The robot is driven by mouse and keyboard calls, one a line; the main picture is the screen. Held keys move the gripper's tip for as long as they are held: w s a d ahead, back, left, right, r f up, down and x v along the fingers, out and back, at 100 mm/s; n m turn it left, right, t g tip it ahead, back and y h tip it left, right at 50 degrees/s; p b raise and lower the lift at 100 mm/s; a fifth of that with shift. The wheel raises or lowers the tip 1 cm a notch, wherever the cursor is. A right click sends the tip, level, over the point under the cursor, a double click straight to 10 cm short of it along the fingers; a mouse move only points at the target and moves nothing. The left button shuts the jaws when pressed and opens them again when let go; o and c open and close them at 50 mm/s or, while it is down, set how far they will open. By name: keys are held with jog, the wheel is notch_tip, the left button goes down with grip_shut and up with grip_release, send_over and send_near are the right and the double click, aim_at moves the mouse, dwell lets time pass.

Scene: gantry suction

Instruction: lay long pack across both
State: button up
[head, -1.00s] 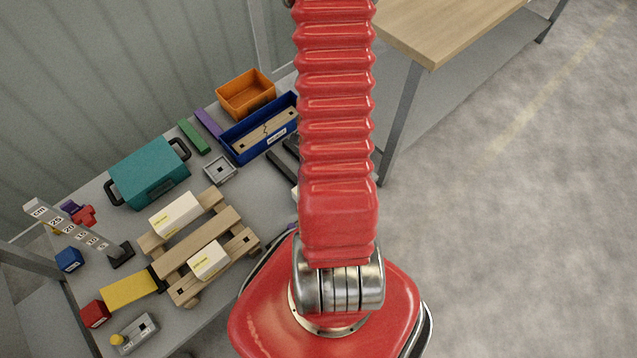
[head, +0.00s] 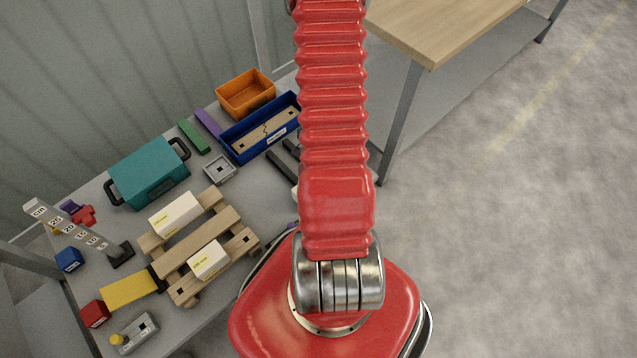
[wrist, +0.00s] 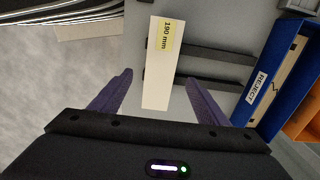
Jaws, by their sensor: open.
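In the wrist view a long pale pack (wrist: 158,75) with a yellow label reading "190 mm" lies across two dark bars (wrist: 210,53) on the grey bench. My gripper (wrist: 157,85) is open, with a purple finger on each side of the pack's near part; I see a gap on both sides. In the head view two shorter white packs, a far one (head: 175,214) and a near one (head: 208,261), sit apart on a wooden pallet (head: 198,242). The long pack is mostly hidden behind my arm in the head view.
A blue bin (head: 232,144) labelled REJECT stands close to the dark bars, with an orange bin (head: 246,92) behind it. A teal case (head: 150,172), a grey square fixture (head: 219,168) and an upright ruler (head: 75,226) stand around the pallet.

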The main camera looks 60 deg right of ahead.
jog(key=shift+f, duration=1.7)
jog(key=shift+d+f, duration=0.15)
jog(key=shift+f, duration=2.45)
jog(key=c, duration=1.5)
